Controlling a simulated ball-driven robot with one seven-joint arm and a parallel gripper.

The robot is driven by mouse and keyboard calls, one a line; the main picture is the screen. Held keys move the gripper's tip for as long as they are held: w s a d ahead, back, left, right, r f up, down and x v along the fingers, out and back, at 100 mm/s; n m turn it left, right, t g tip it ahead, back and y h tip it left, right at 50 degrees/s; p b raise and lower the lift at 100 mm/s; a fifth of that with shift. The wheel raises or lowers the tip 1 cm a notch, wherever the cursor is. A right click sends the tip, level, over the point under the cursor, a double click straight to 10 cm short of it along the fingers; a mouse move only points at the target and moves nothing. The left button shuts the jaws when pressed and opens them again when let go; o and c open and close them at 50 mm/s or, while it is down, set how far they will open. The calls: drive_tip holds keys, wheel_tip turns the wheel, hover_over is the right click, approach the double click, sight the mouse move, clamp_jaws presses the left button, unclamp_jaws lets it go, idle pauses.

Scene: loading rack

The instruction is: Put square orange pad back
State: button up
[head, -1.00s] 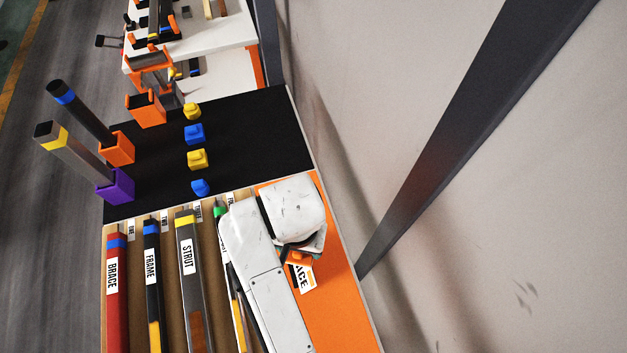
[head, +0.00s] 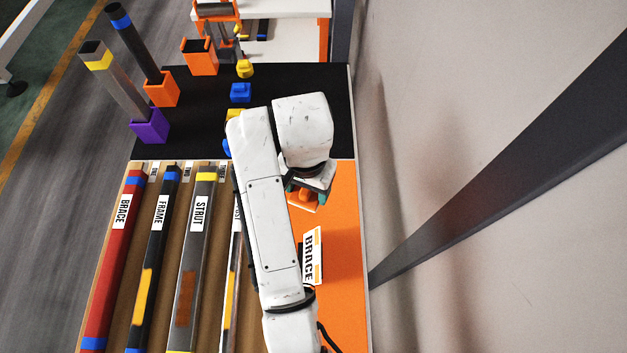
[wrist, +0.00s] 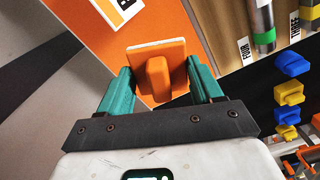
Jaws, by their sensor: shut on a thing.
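The square orange pad (wrist: 157,72) has a raised orange grip block and a pale edge. It sits between the two teal fingers of my gripper (wrist: 160,84) in the wrist view, and my gripper is shut on it. In the head view the pad (head: 304,199) shows partly under my gripper (head: 308,190), over the orange panel near the black surface's edge. Whether it touches the panel is hard to tell.
The orange panel (head: 343,255) carries a BRACE label (head: 312,257). Left of it are slots with labelled bars, such as the STRUT bar (head: 196,250). The black surface (head: 300,84) holds yellow and blue blocks, orange holders and a purple holder (head: 149,126). A wall stands right.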

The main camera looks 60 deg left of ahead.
drive_tip(key=w+a+f, duration=0.1)
drive_tip(key=f, duration=0.1)
drive_tip(key=w+a+f+b, duration=0.1)
drive_tip(key=a+f, duration=0.1)
drive_tip(key=w+a+f, duration=0.1)
drive_tip(key=f, duration=0.1)
drive_tip(key=shift+w+a+f, duration=0.25)
drive_tip(key=shift+w+a, duration=0.05)
drive_tip(key=shift+w, duration=0.05)
drive_tip(key=shift+f, duration=1.45)
drive_tip(key=shift+f, duration=0.1)
drive_tip(key=o, duration=1)
wheel_tip(320, 180, up, 12)
drive_tip(key=shift+r, duration=0.15)
